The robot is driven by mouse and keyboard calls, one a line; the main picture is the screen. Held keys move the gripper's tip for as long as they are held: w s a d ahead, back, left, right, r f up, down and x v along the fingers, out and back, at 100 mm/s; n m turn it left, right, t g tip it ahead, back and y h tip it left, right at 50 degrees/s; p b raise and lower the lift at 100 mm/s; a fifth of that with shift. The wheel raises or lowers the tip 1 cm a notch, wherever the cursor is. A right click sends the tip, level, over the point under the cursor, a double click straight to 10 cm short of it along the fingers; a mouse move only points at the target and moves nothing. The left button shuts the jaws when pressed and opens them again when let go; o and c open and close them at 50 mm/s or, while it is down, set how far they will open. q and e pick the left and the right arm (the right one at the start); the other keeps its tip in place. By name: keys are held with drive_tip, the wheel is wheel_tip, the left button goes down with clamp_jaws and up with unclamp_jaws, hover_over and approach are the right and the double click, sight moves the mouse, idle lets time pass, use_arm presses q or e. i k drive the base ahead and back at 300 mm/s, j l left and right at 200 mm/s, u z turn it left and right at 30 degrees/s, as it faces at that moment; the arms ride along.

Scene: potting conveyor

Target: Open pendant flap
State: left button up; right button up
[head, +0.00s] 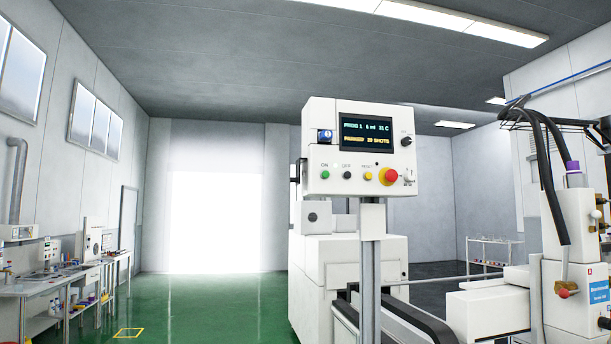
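The pendant (361,148) is a white control box on a grey post, in the middle of the head view. Its dark screen (376,129) shows lit text. Below the screen are a green button (325,174), a black button (347,175), a yellow button (368,176) and a red mushroom button (390,175). A small blue item (325,136) sits left of the screen and a black knob (406,141) right of it. I cannot tell which part is the flap or whether it is open. Neither of my grippers is in view.
A white machine with a dark conveyor (420,322) stands behind and below the pendant. At right is a white and blue unit (581,289) with thick black hoses. Benches (45,287) line the left wall. The green floor (212,300) between is clear.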

sight(297, 179)
drive_tip(key=j+z, duration=0.2)
drive_tip(key=j, duration=0.15)
drive_tip(key=i+j+z, duration=0.1)
drive_tip(key=i+j, duration=0.15)
drive_tip(key=i+j+z, duration=0.1)
drive_tip(key=j, duration=0.35)
drive_tip(key=i+j+z, duration=0.1)
drive_tip(key=i+j, duration=0.2)
drive_tip(key=i+j+z, duration=0.1)
drive_tip(key=j, duration=0.4)
drive_tip(key=i+j, duration=0.3)
drive_tip(key=j+z, duration=0.05)
drive_tip(key=j, duration=0.05)
